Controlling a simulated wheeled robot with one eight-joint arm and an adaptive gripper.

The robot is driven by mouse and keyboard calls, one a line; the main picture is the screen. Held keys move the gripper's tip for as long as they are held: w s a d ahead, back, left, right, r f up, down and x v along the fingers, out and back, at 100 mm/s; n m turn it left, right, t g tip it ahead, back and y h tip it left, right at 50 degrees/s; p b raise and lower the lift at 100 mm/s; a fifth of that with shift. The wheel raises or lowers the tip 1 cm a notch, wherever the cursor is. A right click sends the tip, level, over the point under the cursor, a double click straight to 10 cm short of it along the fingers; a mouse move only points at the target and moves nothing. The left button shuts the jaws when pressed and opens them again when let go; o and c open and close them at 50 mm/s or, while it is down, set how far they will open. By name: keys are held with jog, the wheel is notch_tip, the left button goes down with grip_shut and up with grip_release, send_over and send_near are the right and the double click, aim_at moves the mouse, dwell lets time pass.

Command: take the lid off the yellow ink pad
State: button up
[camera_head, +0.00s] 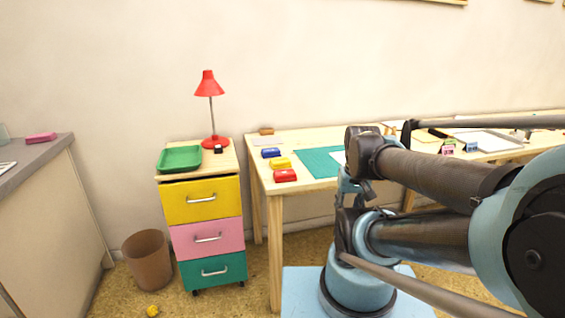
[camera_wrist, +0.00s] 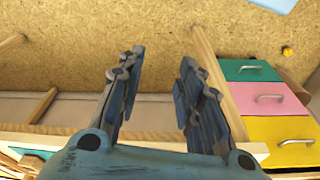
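The yellow ink pad (camera_head: 280,163) sits on the left part of the wooden table, between a blue pad (camera_head: 271,153) and a red pad (camera_head: 285,175). It looks closed, but it is too small to be sure. My gripper (camera_wrist: 158,60) shows in the wrist view with its two fingers apart and nothing between them. It is over the floor in that view, away from the pads. The pads are not visible in the wrist view. In the head view my arm fills the right side, and I cannot make out the gripper there.
A green mat (camera_head: 318,162) lies right of the pads on the table (camera_head: 256,150). A drawer cabinet (camera_head: 203,203) with a green tray (camera_head: 179,158) and red lamp (camera_head: 209,88) stands left. A brown bin (camera_head: 147,257) and a small yellow thing (camera_head: 152,311) are on the floor.

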jog(key=shift+o, duration=0.3)
jog(key=o, duration=0.4)
jog(key=shift+s+r, duration=0.2)
jog(key=o, duration=0.3)
jog(key=w+r, duration=0.1)
jog(key=r, duration=0.1)
jog(key=w+r+m, duration=0.1)
jog(key=w+r, duration=0.1)
jog(key=w+a+r+m, duration=0.1)
jog(key=r, duration=0.1)
jog(key=shift+w+a, duration=0.1)
jog(key=shift+w, duration=0.05)
jog(key=shift+o, duration=0.2)
notch_tip(320, 180, up, 14)
jog(key=m+g, duration=0.2)
jog(key=m, duration=1)
send_over(280, 160)
notch_tip(280, 160, down, 17)
jog(key=shift+r, duration=0.1)
